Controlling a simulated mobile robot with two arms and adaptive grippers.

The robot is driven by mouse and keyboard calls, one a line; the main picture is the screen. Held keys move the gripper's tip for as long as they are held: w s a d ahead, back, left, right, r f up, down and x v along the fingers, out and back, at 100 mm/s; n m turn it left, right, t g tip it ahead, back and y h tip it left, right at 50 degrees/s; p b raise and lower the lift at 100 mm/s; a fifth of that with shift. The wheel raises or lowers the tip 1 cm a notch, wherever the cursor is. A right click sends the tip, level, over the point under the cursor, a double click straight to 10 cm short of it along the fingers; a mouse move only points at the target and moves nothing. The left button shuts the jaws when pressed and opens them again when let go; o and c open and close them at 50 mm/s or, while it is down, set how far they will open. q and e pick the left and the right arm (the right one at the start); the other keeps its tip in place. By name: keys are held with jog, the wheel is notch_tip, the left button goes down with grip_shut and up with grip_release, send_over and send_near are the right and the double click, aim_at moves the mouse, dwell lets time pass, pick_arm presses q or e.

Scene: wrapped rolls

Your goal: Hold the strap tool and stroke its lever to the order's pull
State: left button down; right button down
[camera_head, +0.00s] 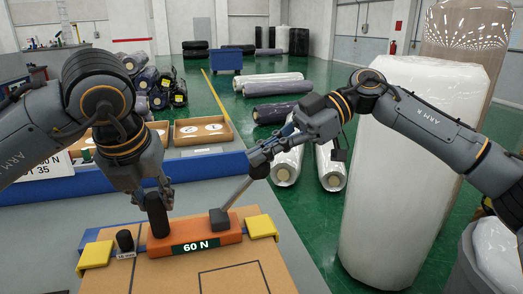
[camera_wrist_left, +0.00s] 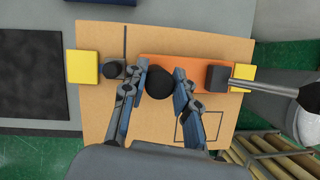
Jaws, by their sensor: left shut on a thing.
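The strap tool (camera_head: 165,247) is an orange block on a brown board, with a "60 N" display (camera_head: 195,246) on its front. My left gripper (camera_head: 157,193) is shut on its upright black handle (camera_head: 156,217); the left wrist view shows the handle (camera_wrist_left: 160,84) between the fingers. The grey lever (camera_head: 238,190) rises tilted to the right from a dark block (camera_head: 219,219) on the tool's right part. My right gripper (camera_head: 260,163) is at the lever's upper end. Its fingers are too small to tell whether they grip it.
Yellow blocks (camera_head: 95,256) (camera_head: 262,227) flank the tool. A short black knob (camera_head: 125,240) with a small label stands at its left. A tall white wrapped roll (camera_head: 395,190) stands at right; other rolls lie behind on the green floor. A blue-edged bench (camera_head: 215,166) lies beyond the board.

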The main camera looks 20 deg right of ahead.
jog(key=shift+w+d+f, duration=0.1)
jog(key=shift+d+f, duration=0.25)
jog(key=shift+f, duration=0.05)
jog(key=v, duration=0.9)
jog(key=shift+d+r, duration=0.25)
jog(key=shift+d, duration=0.05)
jog(key=shift+a, duration=0.1)
dwell(1.4)
jog(key=a+r+h, duration=0.1)
jog(key=a, duration=0.2)
jog(key=a+r+h, duration=0.1)
jog(key=a+r, duration=0.1)
jog(key=a, duration=0.1)
jog(key=w+a+r+h, duration=0.1)
jog(key=a+h, duration=0.1)
jog(key=a, duration=0.1)
jog(key=shift+a+r+n+g, duration=0.15)
jog(key=shift+r+n+g, duration=0.05)
jog(key=shift+n+g, duration=0.1)
jog(key=s+a+r+t+h, duration=0.1)
jog(key=a+r+h, duration=0.2)
jog(key=a, duration=0.2)
jog(key=shift+a+r+m+h, duration=0.25)
jog(key=shift+a+m+h, duration=0.05)
jog(key=shift+a+m, duration=0.1)
jog(key=x, duration=1)
